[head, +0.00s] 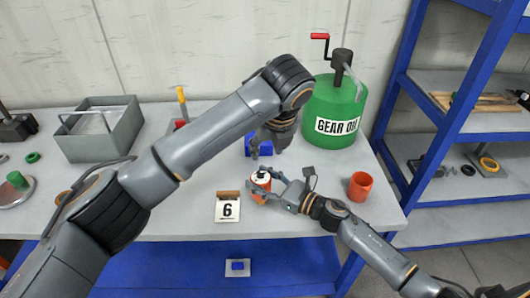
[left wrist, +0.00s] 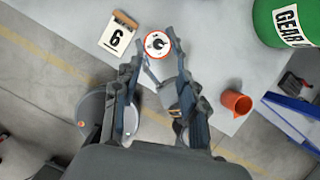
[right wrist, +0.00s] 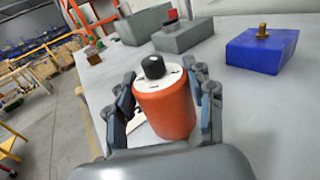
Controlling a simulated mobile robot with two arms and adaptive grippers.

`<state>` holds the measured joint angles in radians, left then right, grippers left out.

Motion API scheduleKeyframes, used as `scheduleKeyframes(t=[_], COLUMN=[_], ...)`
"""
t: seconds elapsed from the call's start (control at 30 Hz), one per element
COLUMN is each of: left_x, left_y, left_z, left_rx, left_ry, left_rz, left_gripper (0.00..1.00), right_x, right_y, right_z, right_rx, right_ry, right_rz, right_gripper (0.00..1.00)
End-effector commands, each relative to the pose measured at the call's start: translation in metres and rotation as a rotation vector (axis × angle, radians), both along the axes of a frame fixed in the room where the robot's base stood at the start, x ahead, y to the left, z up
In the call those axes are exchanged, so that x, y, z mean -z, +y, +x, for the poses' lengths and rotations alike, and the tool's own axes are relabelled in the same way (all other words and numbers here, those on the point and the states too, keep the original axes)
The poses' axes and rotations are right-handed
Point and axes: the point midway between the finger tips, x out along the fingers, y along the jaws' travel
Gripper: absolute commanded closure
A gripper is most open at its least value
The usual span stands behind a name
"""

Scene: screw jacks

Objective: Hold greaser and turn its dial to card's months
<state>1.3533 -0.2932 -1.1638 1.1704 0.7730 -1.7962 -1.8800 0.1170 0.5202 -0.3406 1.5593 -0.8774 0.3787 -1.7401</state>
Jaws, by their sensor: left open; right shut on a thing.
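The greaser (right wrist: 167,107) is an orange-red cylinder with a white top face and a black dial knob (right wrist: 153,67). It stands upright on the table, and it also shows in the head view (head: 261,187). My right gripper (right wrist: 165,95) is shut on its body from the sides. My left gripper (left wrist: 155,62) is open above the greaser, its fingers pointing down toward the white top (left wrist: 157,45), apart from the knob as far as I can tell. The card (head: 227,208) reads 6 and stands just left of the greaser; it shows in the left wrist view too (left wrist: 117,36).
A green gear oil can (head: 335,110) stands at the back right, and an orange cup (head: 360,186) is near the right edge. A blue block (head: 250,146) is behind the greaser. A grey bin (head: 99,130) is at the left. A blue shelf (head: 460,130) stands right of the table.

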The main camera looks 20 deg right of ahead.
Motion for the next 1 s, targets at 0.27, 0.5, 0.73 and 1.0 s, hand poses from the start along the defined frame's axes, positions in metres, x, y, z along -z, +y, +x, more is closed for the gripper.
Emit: scheduleKeyframes(t=[0.27,0.5,0.73,1.0], left_x=[-0.006,-0.04,-0.076,-0.093], left_y=[0.002,0.013,0.027,0.038], left_z=[0.072,0.154,0.194,0.192], left_rx=[-0.053,-0.022,0.133,0.456], left_ry=[-0.228,-0.566,-0.842,-1.046], left_rz=[-0.179,-0.401,-0.554,-0.657], left_gripper=[0.57,0.57,0.57,0.57], right_x=[0.0,0.0,0.0,0.0], right_y=[0.0,0.0,0.0,0.0], right_z=[0.0,0.0,0.0,0.0], right_rx=[0.0,0.0,0.0,0.0], right_ry=[0.001,0.0,0.0,0.0], right_rz=[0.001,0.0,0.0,0.0], right_gripper=[0.88,0.88,0.88,0.88])
